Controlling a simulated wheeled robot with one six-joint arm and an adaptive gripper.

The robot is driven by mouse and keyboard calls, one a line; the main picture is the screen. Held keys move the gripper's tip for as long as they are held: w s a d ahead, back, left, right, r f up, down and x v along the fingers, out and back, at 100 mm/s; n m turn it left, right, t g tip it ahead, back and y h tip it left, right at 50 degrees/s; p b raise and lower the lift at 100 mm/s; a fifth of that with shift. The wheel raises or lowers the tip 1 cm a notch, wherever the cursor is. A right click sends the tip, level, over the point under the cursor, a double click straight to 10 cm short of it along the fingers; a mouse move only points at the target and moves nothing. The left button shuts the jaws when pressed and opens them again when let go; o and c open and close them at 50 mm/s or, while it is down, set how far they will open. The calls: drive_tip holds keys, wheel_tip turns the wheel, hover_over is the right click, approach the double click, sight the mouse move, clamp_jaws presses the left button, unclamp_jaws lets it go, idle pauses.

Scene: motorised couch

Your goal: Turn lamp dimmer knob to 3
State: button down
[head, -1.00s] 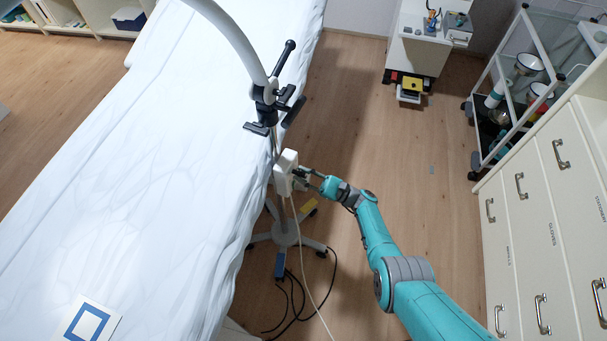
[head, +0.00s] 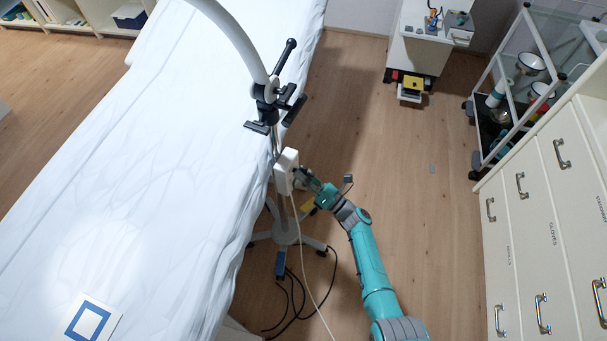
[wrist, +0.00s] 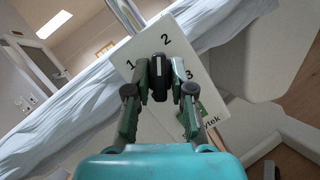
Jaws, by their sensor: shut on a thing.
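The lamp dimmer is a white box (head: 283,166) on the lamp stand, beside the couch edge. In the wrist view its white face (wrist: 203,58) carries the figures 1, 2 and 3. The black dimmer knob (wrist: 160,68) sits below the 2, between the 1 on the left and the 3 on the right. My gripper (wrist: 160,80) is shut on the knob, one finger on each side. In the head view my gripper (head: 302,178) is at the right side of the box.
The couch (head: 170,150) with its white sheet lies left of the stand. The wheeled stand base (head: 285,232) and black cables (head: 293,300) are on the floor below. A drawer cabinet (head: 540,230) and a trolley (head: 510,85) stand on the right. Floor between is open.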

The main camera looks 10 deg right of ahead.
drive_tip(key=shift+m+t+h, duration=0.3)
drive_tip(key=shift+m+h, duration=0.4)
drive_tip(key=shift+m, duration=0.8)
drive_tip(key=c, duration=1)
unclamp_jaws()
drive_tip(key=v, duration=1.2)
drive_tip(key=shift+s+a, duration=0.1)
